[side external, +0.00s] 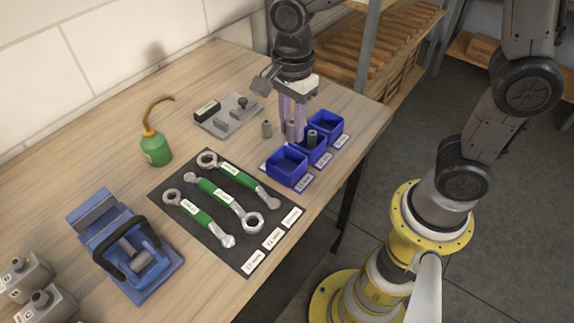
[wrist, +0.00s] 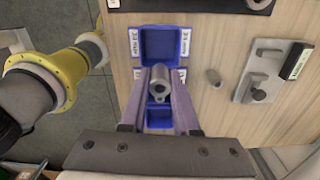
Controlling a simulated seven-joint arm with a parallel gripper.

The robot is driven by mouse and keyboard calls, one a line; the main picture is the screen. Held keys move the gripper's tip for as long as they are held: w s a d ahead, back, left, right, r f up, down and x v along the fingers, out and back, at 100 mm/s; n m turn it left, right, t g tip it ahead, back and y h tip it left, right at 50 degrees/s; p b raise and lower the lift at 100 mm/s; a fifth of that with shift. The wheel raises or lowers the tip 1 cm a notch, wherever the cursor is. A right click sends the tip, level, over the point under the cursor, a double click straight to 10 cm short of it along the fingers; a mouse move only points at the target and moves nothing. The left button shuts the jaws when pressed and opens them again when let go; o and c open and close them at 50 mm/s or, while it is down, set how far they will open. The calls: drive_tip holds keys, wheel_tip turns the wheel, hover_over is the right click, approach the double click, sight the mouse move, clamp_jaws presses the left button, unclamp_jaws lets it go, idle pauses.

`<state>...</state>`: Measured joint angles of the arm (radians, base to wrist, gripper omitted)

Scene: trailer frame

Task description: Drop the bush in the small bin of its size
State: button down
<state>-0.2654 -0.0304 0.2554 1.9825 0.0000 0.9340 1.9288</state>
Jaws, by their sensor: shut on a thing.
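My gripper (side external: 293,125) is shut on a grey metal bush (wrist: 164,84), which is held between its two pale purple fingers; the bush also shows in the side view (side external: 291,131). The gripper points down beside and above the row of three blue bins. The near bin (side external: 287,166) looks empty. A dark-topped grey cylinder (side external: 312,138) shows at the middle bin (side external: 314,154). The far bin (side external: 327,123) is partly hidden by the gripper. In the wrist view one empty bin (wrist: 160,42) is clear and the held bush covers part of the row.
Another small grey bush (side external: 267,129) stands on the table, left of the bins. A grey plate with blocks (side external: 228,122) lies behind it. A black mat with green-handled wrenches (side external: 225,195), a green oil can (side external: 156,149) and a blue vise (side external: 125,245) occupy the table leftward.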

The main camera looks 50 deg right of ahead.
drive_tip(key=shift+f, duration=0.45)
drive_tip(key=c, duration=0.6)
unclamp_jaws()
wheel_tip(320, 180, up, 14)
drive_tip(key=shift+f, duration=0.1)
